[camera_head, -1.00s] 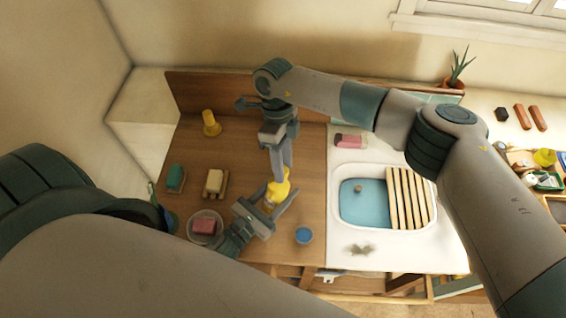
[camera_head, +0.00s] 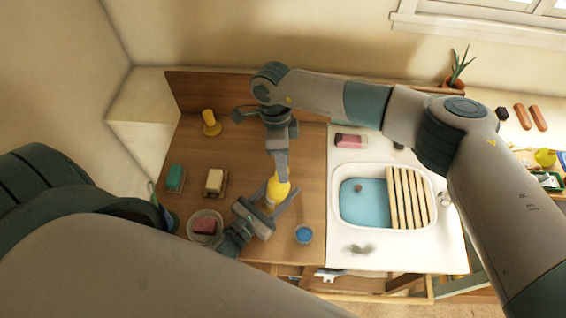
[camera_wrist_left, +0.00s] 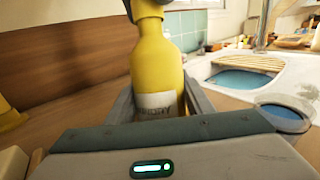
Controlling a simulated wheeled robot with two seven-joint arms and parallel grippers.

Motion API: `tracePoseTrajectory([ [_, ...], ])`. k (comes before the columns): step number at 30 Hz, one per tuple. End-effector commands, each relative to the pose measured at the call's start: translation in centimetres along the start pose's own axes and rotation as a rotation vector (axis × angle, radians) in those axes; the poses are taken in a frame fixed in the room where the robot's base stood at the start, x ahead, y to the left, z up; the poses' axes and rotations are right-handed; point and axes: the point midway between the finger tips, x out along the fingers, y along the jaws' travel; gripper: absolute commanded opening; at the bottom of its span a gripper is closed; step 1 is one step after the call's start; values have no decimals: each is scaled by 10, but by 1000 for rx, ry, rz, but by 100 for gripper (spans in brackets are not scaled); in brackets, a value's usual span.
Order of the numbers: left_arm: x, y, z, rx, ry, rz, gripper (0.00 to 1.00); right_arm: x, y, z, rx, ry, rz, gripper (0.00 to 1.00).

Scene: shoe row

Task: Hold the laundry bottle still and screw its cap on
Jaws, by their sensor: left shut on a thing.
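The yellow laundry bottle (camera_head: 279,190) stands upright on the brown wooden counter; in the left wrist view its body (camera_wrist_left: 157,65) and pale label are plain. My left gripper (camera_head: 270,209) is shut on the bottle low down, one finger on each side. My right gripper (camera_head: 281,168) reaches down from above onto the bottle's top. In the left wrist view its dark fingertips (camera_wrist_left: 148,6) sit around the yellow top at the upper picture edge. I cannot make out a separate cap or whether the right fingers press on it; that part is mostly hidden or cut off.
A blue-topped round container (camera_head: 304,235) stands just right of the bottle. A bowl with a red bar (camera_head: 205,224), a tan block (camera_head: 215,182), a green block (camera_head: 176,178) and a yellow object (camera_head: 211,123) are to the left. A sink (camera_head: 365,203) with slats lies right.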

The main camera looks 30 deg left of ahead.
Motion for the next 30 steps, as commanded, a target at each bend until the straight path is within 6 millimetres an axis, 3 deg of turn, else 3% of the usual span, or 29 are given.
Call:
tracePoseTrajectory([
  [5, 0, 0, 1, 0, -1, 0, 14, 0, 0, 0, -53, 1, -15, 36],
  [13, 0, 0, 1, 0, -1, 0, 14, 0, 1, -1, -275, 1, -75, 36],
  [24, 0, 0, 1, 0, -1, 0, 14, 0, 1, 0, -310, 0, -84, 36],
  [30, 0, 0, 1, 0, -1, 0, 14, 0, 2, -1, -479, 0, -130, 36],
])
